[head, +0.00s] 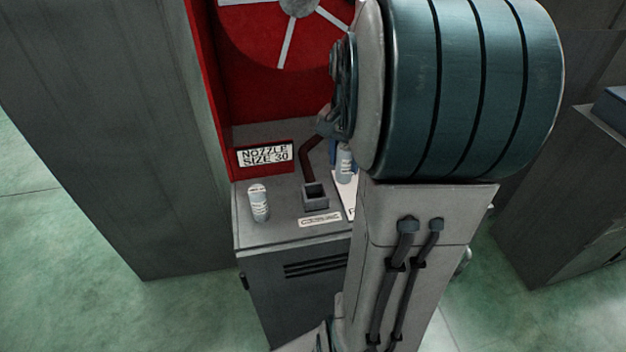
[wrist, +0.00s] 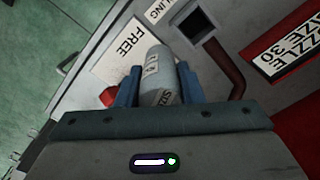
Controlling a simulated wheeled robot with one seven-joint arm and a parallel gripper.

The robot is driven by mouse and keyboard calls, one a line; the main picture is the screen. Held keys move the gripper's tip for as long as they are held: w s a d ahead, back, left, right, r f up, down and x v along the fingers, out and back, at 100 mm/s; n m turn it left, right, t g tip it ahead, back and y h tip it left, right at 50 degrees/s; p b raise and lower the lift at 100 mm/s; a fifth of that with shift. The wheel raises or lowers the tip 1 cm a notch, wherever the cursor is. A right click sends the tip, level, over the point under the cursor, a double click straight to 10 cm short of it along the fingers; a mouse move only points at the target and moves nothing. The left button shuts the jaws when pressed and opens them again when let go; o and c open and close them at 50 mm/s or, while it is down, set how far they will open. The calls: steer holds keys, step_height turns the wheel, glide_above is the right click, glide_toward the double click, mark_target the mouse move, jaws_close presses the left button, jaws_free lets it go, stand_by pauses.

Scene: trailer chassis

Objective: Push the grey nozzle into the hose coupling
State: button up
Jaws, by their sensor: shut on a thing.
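My gripper (wrist: 157,85) is shut on a grey nozzle (wrist: 155,65), a cylinder with a pale printed label, held between its two blue fingers. In the head view this nozzle (head: 345,163) shows beside my arm, which hides most of the gripper. It is over or on the white "FREE" card (wrist: 122,45); I cannot tell whether it touches. The hose coupling (head: 316,198), a dark block with a square opening, stands to its left in the head view, apart from it. The opening also shows in the wrist view (wrist: 191,20). The brown hose (head: 309,160) runs behind it.
A second pale grey nozzle (head: 259,203) stands upright on the cabinet top (head: 277,229), left of the coupling. A "NOZZLE SIZE 30" sign (head: 265,155) stands behind it, by the red panel (head: 262,88). A small label (head: 320,220) lies before the coupling.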

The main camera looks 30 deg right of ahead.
steer(key=shift+w+a+f+p, duration=0.2)
steer(key=shift+w+a+f, duration=0.55)
steer(key=shift+f, duration=0.55)
steer(key=shift+w+a+f+p, duration=0.15)
steer(key=shift+w+a+f, duration=0.25)
steer(key=shift+a+f, duration=0.75)
steer(key=shift+w+a+f+p, duration=0.2)
steer(key=shift+w+a+f, duration=0.45)
steer(key=shift+f, duration=0.8)
steer(key=shift+f, duration=0.15)
steer(key=o, duration=1.1)
